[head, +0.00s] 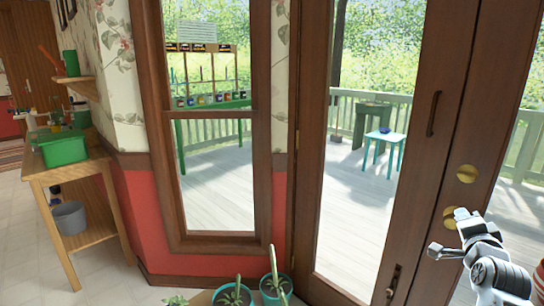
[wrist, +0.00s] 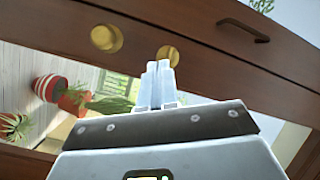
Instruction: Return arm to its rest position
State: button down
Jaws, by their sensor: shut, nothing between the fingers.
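My gripper (head: 462,214) is at the lower right of the head view, in front of the brown door frame. In the wrist view, its two pale fingers (wrist: 158,84) are together with nothing between them. The fingers point toward the wooden door (wrist: 200,36), which has two round brass locks. One brass lock (wrist: 167,55) appears right by the fingertips in the wrist view. I cannot tell whether the fingertips touch it. The arm is bent, with its white and dark links at the right edge of the head view.
A long door handle (head: 434,114) and a lower handle (head: 392,281) stick out near my arm. Potted plants (head: 274,280) stand at the bottom centre. A wooden shelf table (head: 62,168) with a green bin (head: 62,149) is at the left. A deck (head: 350,210) lies beyond the glass.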

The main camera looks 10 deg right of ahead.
jog(key=s+a+f+n+y, duration=0.2)
jog(key=s+a+f+n, duration=0.2)
jog(key=s+a, duration=0.3)
jog(key=s+a+f+n+t+y, duration=0.1)
jog(key=s+a+f+n+y, duration=0.1)
jog(key=s+a+f+n, duration=0.4)
jog(key=s+a+f+n+y, duration=0.2)
jog(key=s+a, duration=0.7)
jog(key=s+a+r+n+y, duration=0.2)
jog(key=s+a+r+n, duration=0.1)
jog(key=s+a, duration=0.4)
jog(key=s+a+r+n+y, duration=0.2)
jog(key=s+a+r+n, duration=0.2)
jog(key=s+a, duration=0.4)
jog(key=s, duration=0.6)
jog(key=shift+s+a+r+g, duration=0.25)
jog(key=shift+g, duration=0.15)
jog(key=c, duration=1.8)
grip_release()
